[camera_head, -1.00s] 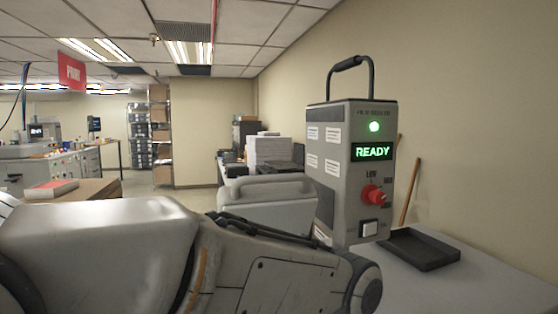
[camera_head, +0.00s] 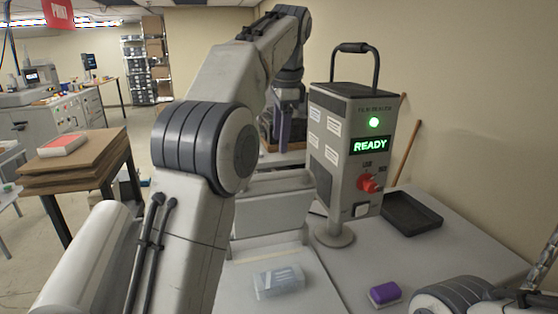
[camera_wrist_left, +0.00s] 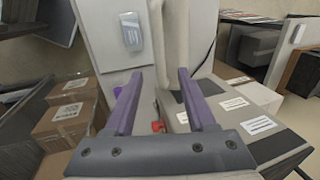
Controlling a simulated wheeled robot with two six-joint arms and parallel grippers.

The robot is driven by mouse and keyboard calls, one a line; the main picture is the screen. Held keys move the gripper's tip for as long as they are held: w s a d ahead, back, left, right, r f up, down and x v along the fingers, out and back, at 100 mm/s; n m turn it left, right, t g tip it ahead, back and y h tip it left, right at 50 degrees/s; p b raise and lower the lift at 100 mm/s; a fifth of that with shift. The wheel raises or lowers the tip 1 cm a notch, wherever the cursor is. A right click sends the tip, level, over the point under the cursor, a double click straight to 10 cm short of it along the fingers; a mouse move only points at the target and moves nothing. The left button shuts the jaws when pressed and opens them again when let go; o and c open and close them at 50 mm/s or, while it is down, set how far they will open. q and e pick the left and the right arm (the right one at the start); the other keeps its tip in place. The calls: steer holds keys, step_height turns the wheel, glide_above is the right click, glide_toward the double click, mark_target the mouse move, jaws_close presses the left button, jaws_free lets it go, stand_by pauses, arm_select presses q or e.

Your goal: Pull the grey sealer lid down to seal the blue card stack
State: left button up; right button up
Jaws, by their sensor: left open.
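The grey sealer lid (camera_head: 272,220) stands raised at the back of the sealing bed (camera_head: 230,290). The blue card stack (camera_head: 279,282) lies flat on the bed in front of it; it also shows in the left wrist view (camera_wrist_left: 131,32). My left gripper (camera_head: 284,135) is behind and above the lid in the head view, partly hidden by my arm. In the left wrist view my left gripper (camera_wrist_left: 160,72) is open, with a pale grey bar of the lid (camera_wrist_left: 173,45) beyond and between its purple fingers. Contact cannot be told. My right gripper is out of view.
The sealer's control box (camera_head: 349,150) reads READY with a green light, right of the lid. A black tray (camera_head: 411,214) and a purple block (camera_head: 384,293) lie on the table. Part of my right arm shows at the lower right. Cardboard sheets (camera_head: 75,160) are at left.

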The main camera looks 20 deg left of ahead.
mark_target(278, 173)
arm_select(q)
steer(key=x, duration=1)
jaws_close()
steer(key=shift+r, duration=0.1)
stand_by(1.1)
